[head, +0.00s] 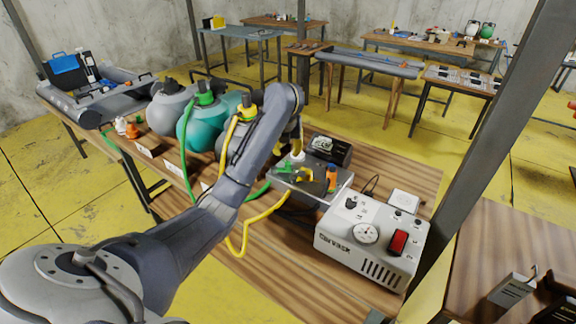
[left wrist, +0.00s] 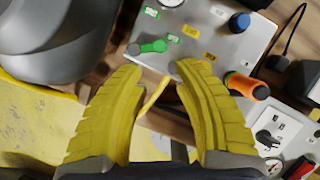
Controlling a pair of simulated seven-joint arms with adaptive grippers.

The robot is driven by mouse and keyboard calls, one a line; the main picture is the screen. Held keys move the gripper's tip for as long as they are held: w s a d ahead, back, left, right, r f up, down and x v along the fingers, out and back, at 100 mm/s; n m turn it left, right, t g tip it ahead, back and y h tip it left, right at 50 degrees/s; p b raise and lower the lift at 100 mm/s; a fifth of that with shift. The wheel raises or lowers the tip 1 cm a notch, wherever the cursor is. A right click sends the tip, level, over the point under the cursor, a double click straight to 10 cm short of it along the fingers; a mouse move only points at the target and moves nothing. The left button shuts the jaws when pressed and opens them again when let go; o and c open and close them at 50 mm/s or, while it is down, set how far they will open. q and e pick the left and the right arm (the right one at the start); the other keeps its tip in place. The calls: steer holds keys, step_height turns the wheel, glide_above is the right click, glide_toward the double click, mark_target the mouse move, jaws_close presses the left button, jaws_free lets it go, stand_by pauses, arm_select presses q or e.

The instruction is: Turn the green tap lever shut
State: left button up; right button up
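The green tap lever (left wrist: 150,47) lies on top of a grey panel (left wrist: 205,38) in the left wrist view. It also shows as a small green piece (head: 283,167) in the head view, at the panel's left side. My left gripper (left wrist: 157,70) has two yellow ribbed fingers spread apart, with a clear gap and nothing held between the tips. The fingertips are close to the lever, just below it in the wrist picture; I cannot tell whether they touch it. My right gripper is not in view.
An orange handle (left wrist: 247,86) and a blue knob (left wrist: 240,22) stand on the panel. A white box with a gauge (head: 368,240) stands to the right. Green and grey round tanks (head: 200,125) with hoses are at the left. A yellow hose (head: 262,215) loops in front of the panel.

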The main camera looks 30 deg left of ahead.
mark_target(288, 164)
arm_select(q)
steer(key=x, duration=1.1)
steer(key=shift+w+a+f, duration=0.1)
steer(key=shift+f, duration=0.1)
steer(key=shift+c, duration=0.4)
